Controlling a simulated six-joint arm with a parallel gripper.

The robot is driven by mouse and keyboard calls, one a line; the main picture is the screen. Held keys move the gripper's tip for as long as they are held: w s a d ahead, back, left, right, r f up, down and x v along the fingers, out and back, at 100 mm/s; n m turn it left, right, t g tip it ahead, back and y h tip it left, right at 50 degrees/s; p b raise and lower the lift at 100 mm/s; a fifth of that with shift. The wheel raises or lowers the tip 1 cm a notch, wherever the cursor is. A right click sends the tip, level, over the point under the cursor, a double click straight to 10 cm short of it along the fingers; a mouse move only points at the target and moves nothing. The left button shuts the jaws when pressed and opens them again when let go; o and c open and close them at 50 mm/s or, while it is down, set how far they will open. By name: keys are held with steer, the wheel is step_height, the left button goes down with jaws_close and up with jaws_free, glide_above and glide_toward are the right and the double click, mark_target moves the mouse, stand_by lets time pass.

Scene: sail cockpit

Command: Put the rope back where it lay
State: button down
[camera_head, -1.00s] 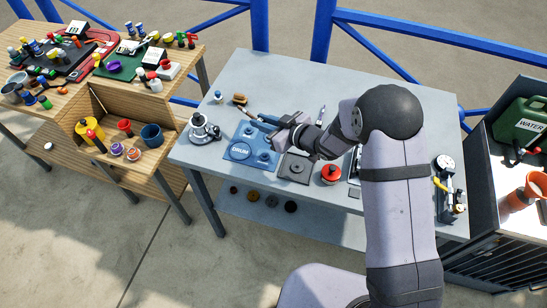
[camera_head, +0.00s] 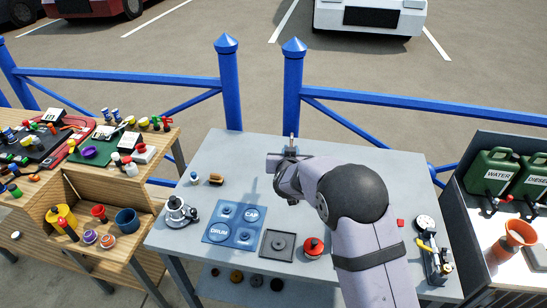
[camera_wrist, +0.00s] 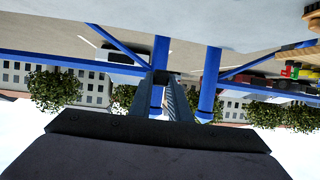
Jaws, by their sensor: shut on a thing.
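My gripper (camera_head: 291,150) is raised above the far edge of the grey bench (camera_head: 350,150) and points away toward the blue fence. Its dark fingers (camera_wrist: 172,92) are closed together in the middle of the wrist view. A small, narrow, pale thing shows at their tip in the head view, too small to identify. I cannot make out the rope for certain in either view. A small brown thing (camera_head: 216,179) lies on the bench at the back left, its kind unclear.
The bench bears a silver winch (camera_head: 178,213), a blue DRUM/CAP tray (camera_head: 218,222), a dark square plate (camera_head: 278,245), a red round knob (camera_head: 313,246) and a gauge (camera_head: 426,222). A cluttered wooden bench (camera_head: 95,190) stands left; green cans (camera_head: 492,172) stand right. Bare bench lies behind the tray.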

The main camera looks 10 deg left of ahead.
steer(key=d+f+m+g+h, duration=0.1)
steer(key=d+m+h, duration=0.55)
steer(key=d, duration=0.45)
steer(key=s+d+f+m+g+h, duration=0.3)
steer(key=s+d+f+h, duration=0.1)
steer(key=s+d+f, duration=0.1)
steer(key=shift+s+d+f+m, duration=0.3)
steer(key=shift+d+f+m, duration=0.05)
steer(key=shift+d+f, duration=0.35)
steer(key=shift+f, duration=0.1)
step_height(320, 180, down, 6)
steer(key=b, duration=0.6)
steer(key=shift+f, duration=0.25)
steer(key=shift+f, duration=0.35)
steer(key=shift+s+f+b, duration=0.1)
steer(key=shift+f+b, duration=0.2)
steer(key=shift+b, duration=0.1)
